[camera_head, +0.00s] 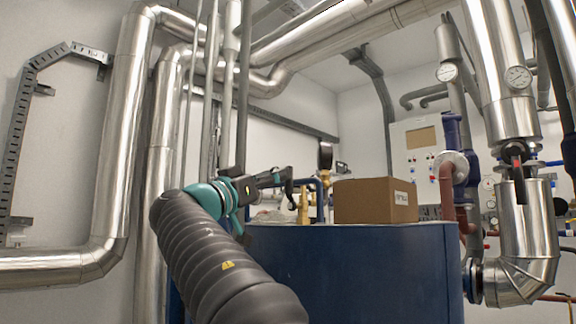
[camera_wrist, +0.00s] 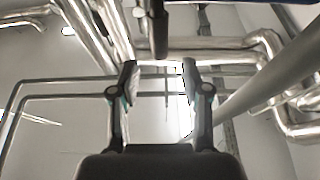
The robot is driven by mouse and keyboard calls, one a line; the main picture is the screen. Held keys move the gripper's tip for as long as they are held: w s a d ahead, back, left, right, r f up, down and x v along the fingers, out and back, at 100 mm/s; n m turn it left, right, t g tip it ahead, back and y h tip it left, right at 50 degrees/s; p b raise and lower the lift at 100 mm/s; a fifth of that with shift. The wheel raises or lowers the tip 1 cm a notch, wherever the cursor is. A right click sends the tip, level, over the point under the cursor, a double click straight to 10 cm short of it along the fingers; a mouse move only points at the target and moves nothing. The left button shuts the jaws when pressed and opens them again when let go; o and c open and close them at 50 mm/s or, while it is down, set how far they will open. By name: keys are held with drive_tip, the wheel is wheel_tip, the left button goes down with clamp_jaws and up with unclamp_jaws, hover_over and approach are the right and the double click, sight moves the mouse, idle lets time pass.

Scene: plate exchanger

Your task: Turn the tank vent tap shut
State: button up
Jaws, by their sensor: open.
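My gripper (camera_head: 284,184) reaches over the blue tank (camera_head: 365,275) in the head view, its fingers pointing right. In the wrist view my gripper (camera_wrist: 160,76) has its two fingers well apart, with nothing between them. Brass fittings (camera_head: 303,207) and a thin blue pipe stand on the tank top just beyond or below the fingertips. I cannot tell which part is the vent tap or how its handle is turned. A dark upright bar (camera_wrist: 158,28) shows ahead of the fingertips in the wrist view; I cannot tell what it is.
A cardboard box (camera_head: 375,201) sits on the tank top, right of the brass fittings. Large silver pipes (camera_head: 126,135) rise at left and right. A pale control cabinet (camera_head: 415,150) is behind.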

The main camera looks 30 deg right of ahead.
drive_tip(key=p+x, duration=0.1)
drive_tip(key=x, duration=0.5)
clamp_jaws()
